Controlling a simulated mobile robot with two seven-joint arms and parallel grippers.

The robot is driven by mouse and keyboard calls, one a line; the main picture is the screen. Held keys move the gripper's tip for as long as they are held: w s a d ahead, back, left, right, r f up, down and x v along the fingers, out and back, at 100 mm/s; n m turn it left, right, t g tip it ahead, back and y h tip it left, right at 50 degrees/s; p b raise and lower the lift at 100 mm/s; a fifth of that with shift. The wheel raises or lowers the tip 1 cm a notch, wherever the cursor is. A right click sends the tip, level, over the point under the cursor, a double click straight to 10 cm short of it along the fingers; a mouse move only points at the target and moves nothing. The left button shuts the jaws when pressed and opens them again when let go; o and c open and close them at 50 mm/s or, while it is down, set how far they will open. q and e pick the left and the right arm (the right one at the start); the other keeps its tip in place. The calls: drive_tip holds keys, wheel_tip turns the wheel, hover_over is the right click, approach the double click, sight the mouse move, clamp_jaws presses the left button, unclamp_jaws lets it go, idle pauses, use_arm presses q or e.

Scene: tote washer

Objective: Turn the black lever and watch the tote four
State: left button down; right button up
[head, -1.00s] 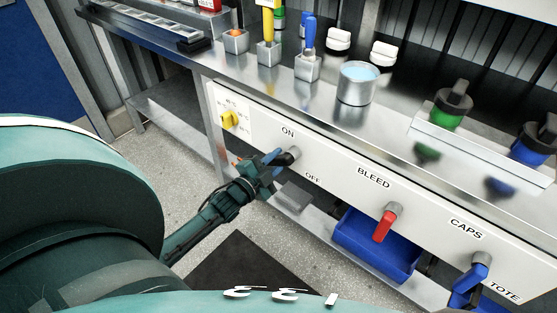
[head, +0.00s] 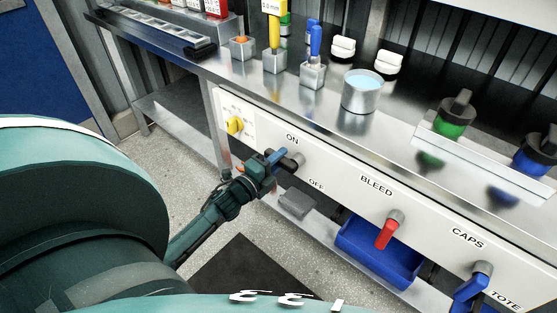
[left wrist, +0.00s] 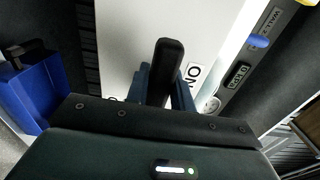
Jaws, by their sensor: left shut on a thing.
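The black lever (head: 296,158) sits on the white panel front, between the ON and OFF labels. In the head view its handle is mostly hidden by my left gripper (head: 276,161). In the left wrist view the black lever (left wrist: 165,65) stands up between the two fingers of my left gripper (left wrist: 160,80), beside the ON label. The left gripper is shut on the lever. My right gripper is not in view. I cannot make out tote four; a TOTE label (head: 505,301) shows at the lower right of the panel.
A red lever (head: 386,234) and a blue lever (head: 470,287) are farther right on the panel. A yellow knob (head: 234,125) is to the left. A blue bin (head: 360,252) is below. A metal cup (head: 359,95) stands on the bench.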

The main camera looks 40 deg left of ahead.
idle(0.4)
use_arm(q)
drive_tip(key=c, duration=1.2)
unclamp_jaws()
drive_tip(key=s+a, duration=0.1)
drive_tip(key=s, duration=1.2)
